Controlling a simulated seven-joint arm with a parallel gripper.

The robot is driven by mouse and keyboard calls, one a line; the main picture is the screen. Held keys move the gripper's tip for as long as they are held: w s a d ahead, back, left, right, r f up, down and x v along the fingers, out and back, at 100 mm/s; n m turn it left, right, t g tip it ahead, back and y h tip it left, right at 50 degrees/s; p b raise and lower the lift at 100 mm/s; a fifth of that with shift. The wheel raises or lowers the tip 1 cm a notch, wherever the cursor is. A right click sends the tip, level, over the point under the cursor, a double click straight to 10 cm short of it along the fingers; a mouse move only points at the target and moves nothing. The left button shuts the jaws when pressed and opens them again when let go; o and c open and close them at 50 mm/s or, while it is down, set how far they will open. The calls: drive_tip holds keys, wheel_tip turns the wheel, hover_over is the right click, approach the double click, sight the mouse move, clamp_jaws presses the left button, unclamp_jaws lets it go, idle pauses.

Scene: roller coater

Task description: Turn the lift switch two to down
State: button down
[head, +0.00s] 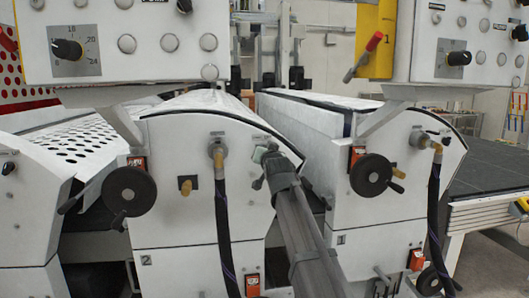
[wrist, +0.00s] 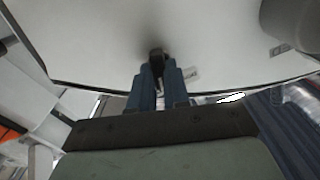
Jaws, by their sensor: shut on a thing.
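My gripper (head: 264,160) is at the upper right of the front panel of the left roller unit (head: 170,150). In the wrist view my gripper's two blue fingers (wrist: 156,72) are close together at a small black switch knob (wrist: 157,53) on the pale panel. The fingers are shut on this knob. A small light label (wrist: 190,73) sits right beside it. In the head view the knob is hidden by my gripper, and I cannot read its position.
A black handwheel (head: 128,191) and a hose (head: 222,215) are left of my gripper. The right roller unit (head: 390,145) has another handwheel (head: 370,175) and hose. Control boxes with dials (head: 67,49) hang above. A dark gap lies between the units.

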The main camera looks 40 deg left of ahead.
drive_tip(key=shift+s+a+n, duration=0.1)
drive_tip(key=shift+n, duration=4.8)
drive_tip(key=c, duration=1.1)
unclamp_jaws()
drive_tip(key=shift+s, duration=0.15)
drive_tip(key=v, duration=1.3)
drive_tip(key=shift+s+d, duration=0.15)
drive_tip(key=shift+d, duration=0.15)
